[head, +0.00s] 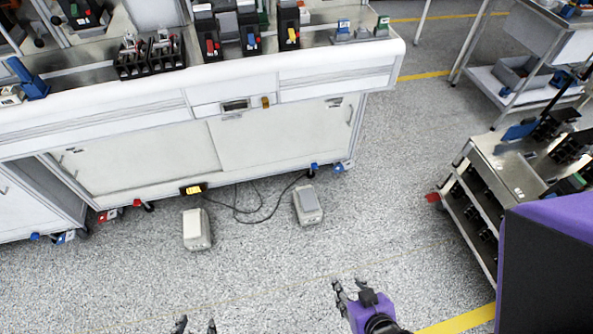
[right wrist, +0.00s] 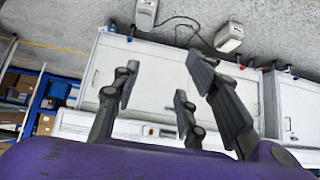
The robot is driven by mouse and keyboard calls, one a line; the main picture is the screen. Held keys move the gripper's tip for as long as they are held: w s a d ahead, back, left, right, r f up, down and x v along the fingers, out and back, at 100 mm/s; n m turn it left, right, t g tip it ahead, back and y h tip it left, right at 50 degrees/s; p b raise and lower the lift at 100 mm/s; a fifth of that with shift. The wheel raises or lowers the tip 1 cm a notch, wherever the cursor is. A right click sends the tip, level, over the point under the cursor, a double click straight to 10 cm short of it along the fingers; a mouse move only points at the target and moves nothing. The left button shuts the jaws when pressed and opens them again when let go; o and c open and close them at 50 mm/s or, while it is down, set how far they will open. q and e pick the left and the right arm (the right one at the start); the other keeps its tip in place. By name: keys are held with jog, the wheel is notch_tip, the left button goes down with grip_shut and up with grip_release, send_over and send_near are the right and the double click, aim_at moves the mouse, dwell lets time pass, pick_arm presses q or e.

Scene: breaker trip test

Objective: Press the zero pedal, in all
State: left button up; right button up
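Two pedals stand on the speckled floor before the bench: a light grey left pedal (head: 196,230) and a right pedal (head: 308,205) with a darker grey top. I cannot read a label telling which is the zero pedal. Two pedal housings also show at the top of the right wrist view, one near the middle (right wrist: 146,13) and one further right (right wrist: 229,37). My right gripper (head: 348,284) is open and empty, apart from both pedals; its spread fingers show in the right wrist view (right wrist: 160,92). My left gripper (head: 197,324) shows only fingertips, spread apart, at the bottom edge.
Black cables (head: 240,212) lie between the pedals, near a yellow-black box (head: 193,189) at the bench foot. The white bench (head: 150,160) stands behind. A cart (head: 510,172) stands at the right. The floor in front of the pedals is clear.

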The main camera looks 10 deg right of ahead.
jog(key=shift+s, duration=0.1)
grip_shut()
dwell(1.1)
